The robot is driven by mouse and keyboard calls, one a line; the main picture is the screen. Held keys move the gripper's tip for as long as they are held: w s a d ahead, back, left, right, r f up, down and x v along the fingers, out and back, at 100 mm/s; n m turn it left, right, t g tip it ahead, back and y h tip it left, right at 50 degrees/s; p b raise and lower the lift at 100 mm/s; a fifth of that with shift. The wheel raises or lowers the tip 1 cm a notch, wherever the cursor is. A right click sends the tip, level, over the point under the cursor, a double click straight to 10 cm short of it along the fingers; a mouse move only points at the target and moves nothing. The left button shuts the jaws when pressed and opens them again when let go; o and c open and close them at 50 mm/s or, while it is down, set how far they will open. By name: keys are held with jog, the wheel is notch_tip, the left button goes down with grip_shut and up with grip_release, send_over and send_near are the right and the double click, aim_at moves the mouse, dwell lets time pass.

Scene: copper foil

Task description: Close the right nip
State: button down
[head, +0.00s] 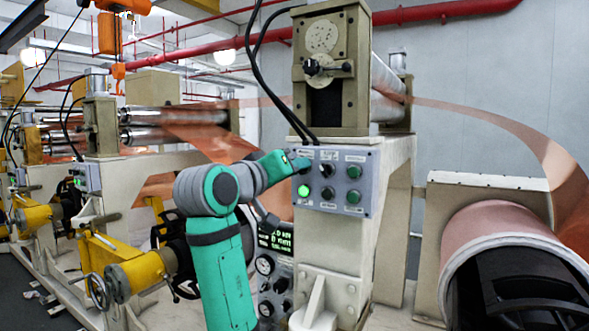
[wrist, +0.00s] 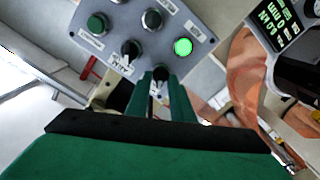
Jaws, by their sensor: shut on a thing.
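The grey control panel (head: 331,205) is on the front of the cream machine stand and carries several knobs and buttons. My gripper (head: 299,164) reaches its top left corner and covers the control there. In the wrist view my gripper (wrist: 160,83) is shut on a small black knob (wrist: 160,73) on the panel (wrist: 205,38). A green button below it is lit (head: 303,191); it also shows in the wrist view (wrist: 182,46). The nip roller (head: 388,88) above the stand has copper foil (head: 450,108) running by it. I cannot tell whether the nip is open.
A black knob (wrist: 131,48) sits close beside my fingers. A lit display (head: 276,241) with gauges is below the panel. A large roll (head: 490,235) stands at the right. Yellow shaft parts (head: 140,274) and more rollers are at the left.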

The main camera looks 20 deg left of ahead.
jog(key=c, duration=1.9)
grip_release()
jog(key=v, duration=1.1)
